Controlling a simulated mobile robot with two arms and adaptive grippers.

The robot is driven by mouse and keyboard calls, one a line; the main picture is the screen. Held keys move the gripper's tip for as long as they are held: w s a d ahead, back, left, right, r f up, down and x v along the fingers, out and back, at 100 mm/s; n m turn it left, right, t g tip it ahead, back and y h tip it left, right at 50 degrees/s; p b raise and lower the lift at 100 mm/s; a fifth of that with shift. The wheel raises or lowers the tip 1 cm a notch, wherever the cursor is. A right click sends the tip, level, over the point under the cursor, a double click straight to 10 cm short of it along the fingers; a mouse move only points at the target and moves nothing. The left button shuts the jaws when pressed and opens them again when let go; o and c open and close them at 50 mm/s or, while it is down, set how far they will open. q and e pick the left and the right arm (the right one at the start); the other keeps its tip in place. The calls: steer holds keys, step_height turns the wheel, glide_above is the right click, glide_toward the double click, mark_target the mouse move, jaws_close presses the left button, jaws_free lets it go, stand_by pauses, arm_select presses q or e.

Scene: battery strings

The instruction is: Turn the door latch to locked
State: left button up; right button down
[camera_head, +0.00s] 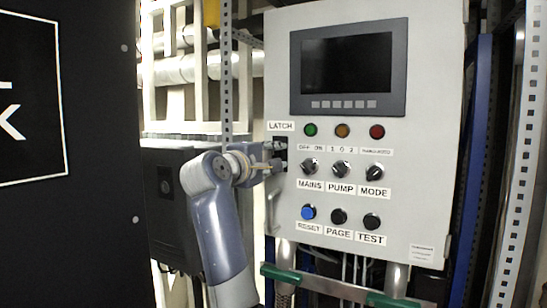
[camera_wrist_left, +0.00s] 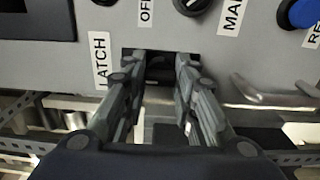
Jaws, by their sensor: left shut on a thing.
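The door latch (camera_head: 280,147) is a small dark part on the left edge of the light grey control panel (camera_head: 440,150), just under the LATCH label (camera_head: 281,126). My left gripper (camera_head: 276,160) reaches it from the left and is shut on it. In the left wrist view the two fingers (camera_wrist_left: 160,68) stand on either side of the dark latch (camera_wrist_left: 160,75), next to the LATCH label (camera_wrist_left: 100,60). The fingers hide most of the latch, so I cannot tell its turned position. My right gripper is not in view.
Right of the latch are the MAINS (camera_head: 309,167), PUMP and MODE knobs, with indicator lamps above and the RESET (camera_head: 308,212), PAGE and TEST buttons below. A screen (camera_head: 347,66) is higher up. A black board (camera_head: 75,200) stands at left.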

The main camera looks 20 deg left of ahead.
arm_select(q)
steer(key=o, duration=1.1)
steer(key=shift+a, duration=0.15)
steer(key=shift+s, duration=0.15)
steer(key=shift+s, duration=0.25)
steer(key=s, duration=0.7)
steer(key=s+a, duration=0.1)
steer(key=s, duration=0.3)
steer(key=shift+s, duration=0.15)
